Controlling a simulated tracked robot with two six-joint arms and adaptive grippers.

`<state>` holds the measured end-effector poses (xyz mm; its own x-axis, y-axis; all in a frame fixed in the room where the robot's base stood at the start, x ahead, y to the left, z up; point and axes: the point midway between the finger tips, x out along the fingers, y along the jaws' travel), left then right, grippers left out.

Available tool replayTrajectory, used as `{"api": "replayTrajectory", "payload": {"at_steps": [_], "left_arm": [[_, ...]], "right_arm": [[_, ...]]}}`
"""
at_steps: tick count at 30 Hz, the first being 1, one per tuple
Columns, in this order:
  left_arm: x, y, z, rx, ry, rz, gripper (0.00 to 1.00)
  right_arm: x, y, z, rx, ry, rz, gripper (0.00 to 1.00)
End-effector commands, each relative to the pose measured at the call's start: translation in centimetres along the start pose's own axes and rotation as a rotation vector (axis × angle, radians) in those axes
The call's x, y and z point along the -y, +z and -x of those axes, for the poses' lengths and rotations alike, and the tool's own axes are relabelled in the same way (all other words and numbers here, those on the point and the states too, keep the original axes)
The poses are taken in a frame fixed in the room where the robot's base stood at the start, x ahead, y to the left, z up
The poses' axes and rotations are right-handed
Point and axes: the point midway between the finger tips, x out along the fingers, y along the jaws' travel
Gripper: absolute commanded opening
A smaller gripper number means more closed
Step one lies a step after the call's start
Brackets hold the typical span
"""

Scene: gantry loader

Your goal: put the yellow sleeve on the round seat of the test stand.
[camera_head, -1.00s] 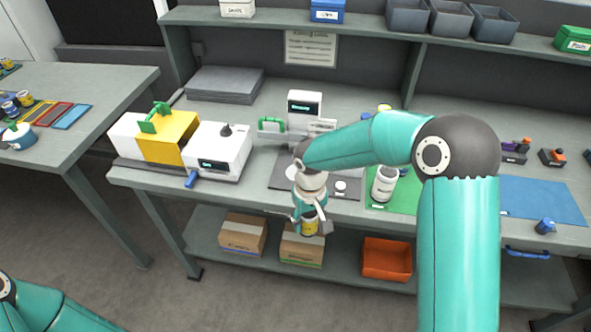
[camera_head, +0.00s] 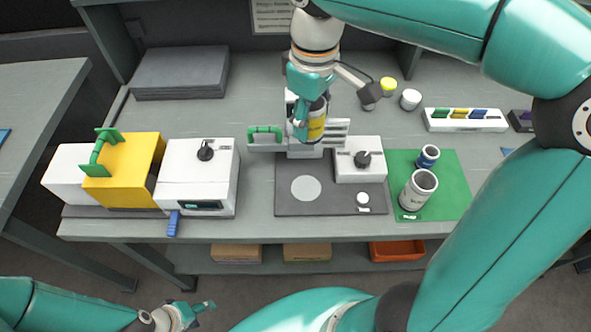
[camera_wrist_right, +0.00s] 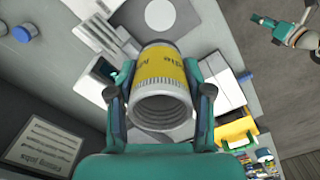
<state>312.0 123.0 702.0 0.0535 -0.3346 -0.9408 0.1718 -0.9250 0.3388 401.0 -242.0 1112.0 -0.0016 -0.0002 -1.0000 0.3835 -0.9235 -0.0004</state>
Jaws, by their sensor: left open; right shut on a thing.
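The yellow sleeve (camera_head: 316,127) is held in my right gripper (camera_head: 310,118), above the back of the bench. In the right wrist view, the sleeve (camera_wrist_right: 162,70) has a yellow band and a pale ribbed open end, with the right gripper's fingers (camera_wrist_right: 160,92) on both sides. The round seat (camera_head: 306,188) is a bare light-grey disc on the dark plate of the test stand (camera_head: 325,206). In the head view the sleeve is above and slightly right of the seat, apart from it. My left gripper (camera_head: 187,316) is open and empty at the lower left, off the bench.
A white box with a black knob (camera_head: 358,158) stands right of the seat. A white-grey cup (camera_head: 418,189) and a small blue-ringed cup (camera_head: 428,156) stand on a green mat (camera_head: 452,188). A white device (camera_head: 195,180) and yellow box (camera_head: 127,170) stand left.

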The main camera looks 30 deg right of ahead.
Motion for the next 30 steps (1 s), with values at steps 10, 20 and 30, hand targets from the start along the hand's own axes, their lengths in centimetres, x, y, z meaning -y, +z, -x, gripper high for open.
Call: {"api": "replayTrajectory", "payload": {"at_steps": [10,20,30], "left_arm": [[0.1,0.1,-0.2,0.002,0.0,0.0,0.54],[0.1,0.0,-0.2,0.001,0.0,0.0,0.54],[0.1,0.0,-0.3,0.001,0.0,0.0,0.54]], "right_arm": [[0.1,0.3,-6.6,0.008,-0.004,0.005,0.0],[0.0,0.4,-14.1,0.004,-0.003,-0.001,0.0],[-0.1,0.4,-17.2,0.004,-0.003,-0.002,0.0]]}}
